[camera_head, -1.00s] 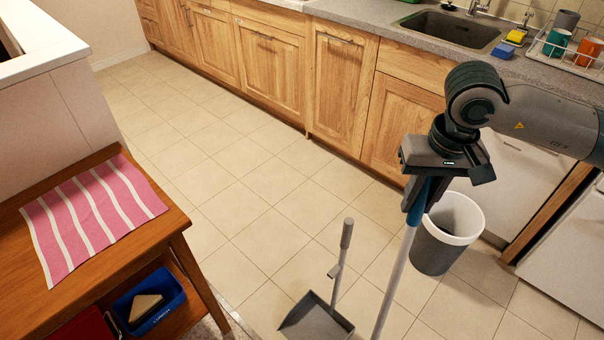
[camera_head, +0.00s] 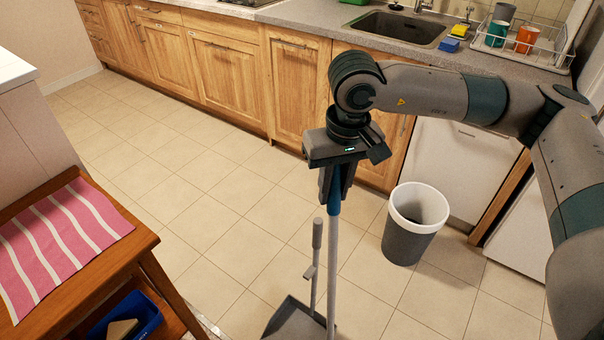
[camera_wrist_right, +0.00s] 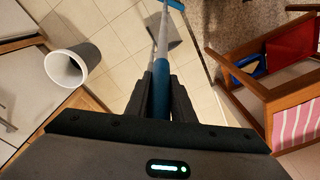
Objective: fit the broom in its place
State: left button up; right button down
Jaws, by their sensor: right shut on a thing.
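My right gripper (camera_head: 333,180) is shut on the blue upper grip of the broom. The broom's pale grey shaft (camera_head: 331,265) runs down nearly upright; its lower end is out of the head view. In the right wrist view the blue grip (camera_wrist_right: 161,90) sits between the fingers and the shaft leads away. A grey dustpan (camera_head: 290,322) stands on the floor with an upright handle (camera_head: 317,236) and a small clip-like part (camera_head: 310,272) partway down it. The broom shaft shows just right of this handle; whether they touch I cannot tell. My left gripper is not in view.
A grey bin with a white rim (camera_head: 413,222) stands right of the broom. A wooden table (camera_head: 130,250) with a pink striped cloth (camera_head: 55,240) is at left, a blue box (camera_head: 140,312) on its shelf. Wooden cabinets (camera_head: 235,75) line the back. Tiled floor between is clear.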

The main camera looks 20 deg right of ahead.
jog(key=shift+w+a+r+m+p, duration=0.25)
jog(key=shift+w+p, duration=0.25)
jog(key=shift+p, duration=0.55)
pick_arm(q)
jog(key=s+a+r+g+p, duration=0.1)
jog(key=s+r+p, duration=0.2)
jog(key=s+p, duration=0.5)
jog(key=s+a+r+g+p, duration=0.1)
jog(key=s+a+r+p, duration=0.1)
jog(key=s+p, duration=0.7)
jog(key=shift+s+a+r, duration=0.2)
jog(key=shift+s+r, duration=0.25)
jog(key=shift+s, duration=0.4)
pick_arm(e)
jog(key=w+a+f+m+t+h, duration=0.1)
jog(key=w+a+m+h, duration=0.1)
jog(key=w+m, duration=0.3)
jog(key=shift+w+a+f+m+t+h, duration=0.35)
jog(key=shift+a+m, duration=0.35)
jog(key=shift+m, duration=0.45)
jog(key=shift+f, duration=0.15)
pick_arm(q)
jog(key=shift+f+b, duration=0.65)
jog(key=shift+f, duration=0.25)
pick_arm(e)
jog(key=shift+f, duration=2.35)
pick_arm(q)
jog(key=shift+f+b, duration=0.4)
